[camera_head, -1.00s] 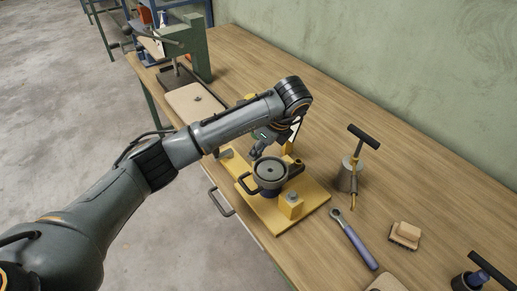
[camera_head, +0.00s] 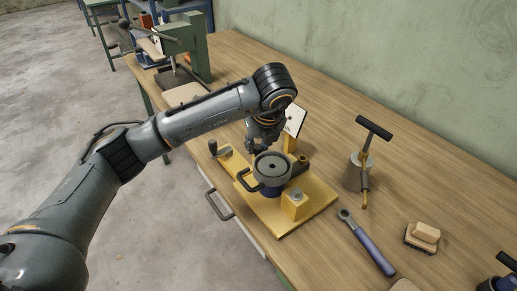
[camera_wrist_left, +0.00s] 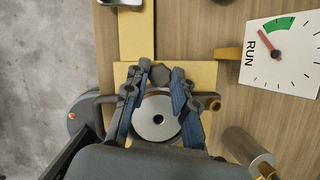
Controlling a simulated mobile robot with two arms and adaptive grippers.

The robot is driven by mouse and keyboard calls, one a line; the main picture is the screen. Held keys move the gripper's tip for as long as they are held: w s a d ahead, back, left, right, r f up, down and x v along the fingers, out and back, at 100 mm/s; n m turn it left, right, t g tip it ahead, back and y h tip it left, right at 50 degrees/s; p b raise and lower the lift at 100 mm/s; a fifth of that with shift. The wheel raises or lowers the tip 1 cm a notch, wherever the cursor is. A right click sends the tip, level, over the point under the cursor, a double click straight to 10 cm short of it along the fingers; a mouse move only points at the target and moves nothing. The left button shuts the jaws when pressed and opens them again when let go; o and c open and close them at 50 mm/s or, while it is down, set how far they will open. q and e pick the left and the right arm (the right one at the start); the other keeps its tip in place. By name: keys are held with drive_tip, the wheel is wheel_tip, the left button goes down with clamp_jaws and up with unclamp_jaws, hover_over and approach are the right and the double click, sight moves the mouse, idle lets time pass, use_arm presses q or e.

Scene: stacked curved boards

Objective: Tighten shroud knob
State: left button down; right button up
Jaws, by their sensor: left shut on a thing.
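My left gripper (camera_head: 258,146) comes down at the back edge of a round grey shroud (camera_head: 272,167) on a yellow fixture plate (camera_head: 318,207). In the left wrist view my left gripper (camera_wrist_left: 158,80) has its two blue-padded fingers on either side of a dark faceted knob (camera_wrist_left: 159,74). It is shut on this knob. The shroud's pale disc with a centre hole (camera_wrist_left: 157,120) lies between the fingers, nearer the palm. In the head view the knob is hidden by the gripper. My right gripper is not in view.
A dial marked RUN (camera_wrist_left: 268,55) stands beside the fixture. A dark crank knob (camera_head: 213,146) is on the yellow bar at left.

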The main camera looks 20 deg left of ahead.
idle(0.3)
use_arm(q)
drive_tip(key=c, duration=1.1)
unclamp_jaws()
drive_tip(key=shift+r, duration=0.1)
drive_tip(key=v, duration=1.2)
